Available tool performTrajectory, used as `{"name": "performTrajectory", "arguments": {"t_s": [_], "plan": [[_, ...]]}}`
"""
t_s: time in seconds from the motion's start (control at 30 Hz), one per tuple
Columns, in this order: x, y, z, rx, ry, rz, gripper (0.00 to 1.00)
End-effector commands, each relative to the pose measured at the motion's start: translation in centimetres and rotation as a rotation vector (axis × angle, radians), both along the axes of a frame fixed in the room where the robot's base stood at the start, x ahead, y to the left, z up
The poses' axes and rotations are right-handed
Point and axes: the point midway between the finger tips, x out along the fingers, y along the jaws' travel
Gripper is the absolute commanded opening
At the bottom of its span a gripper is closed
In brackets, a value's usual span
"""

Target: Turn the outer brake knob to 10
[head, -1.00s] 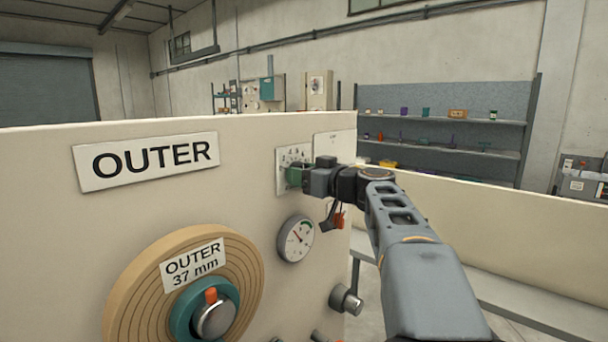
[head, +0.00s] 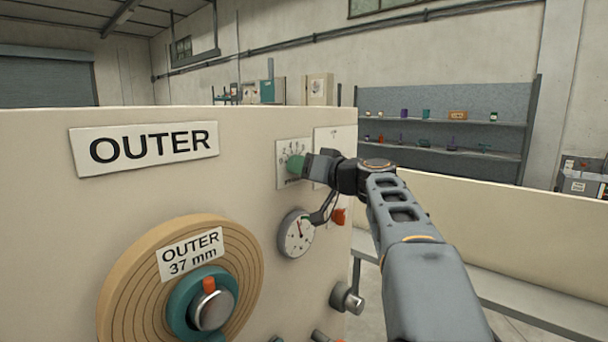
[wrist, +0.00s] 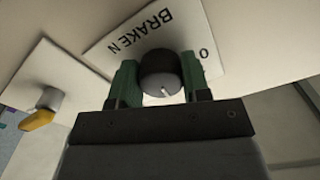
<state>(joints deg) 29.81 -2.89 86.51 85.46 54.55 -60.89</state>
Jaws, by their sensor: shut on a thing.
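The outer brake knob (wrist: 160,72) is a dark round knob with a short white pointer line, on a white plate (wrist: 112,38) lettered "BRAKE N". In the wrist view it sits between the two green fingers of my gripper (wrist: 161,84), which is shut on it. The pointer line faces the gripper body; a "0" shows right of the knob, and most scale numbers are hidden. In the head view my gripper (head: 296,166) is at the numbered plate (head: 284,151) on the cream panel. The fingers cover the knob there.
A round gauge (head: 291,237) is below the brake plate, with a red-orange switch (head: 339,217) beside it. A large tan disc (head: 125,285) labelled "OUTER 37 mm" is at lower left, and a grey round fitting (head: 346,299) is at lower right. Shelves stand far behind.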

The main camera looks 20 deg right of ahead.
Motion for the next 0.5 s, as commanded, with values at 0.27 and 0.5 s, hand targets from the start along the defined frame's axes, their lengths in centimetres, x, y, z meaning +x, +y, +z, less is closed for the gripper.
{"name": "performTrajectory", "arguments": {"t_s": [0.27, 0.5], "plan": [[-0.03, 0.09, -0.03, 0.239, 0.109, 0.0, 0.2], [-0.06, 0.17, 0.15, 0.448, 0.204, 0.001, 0.2]]}}
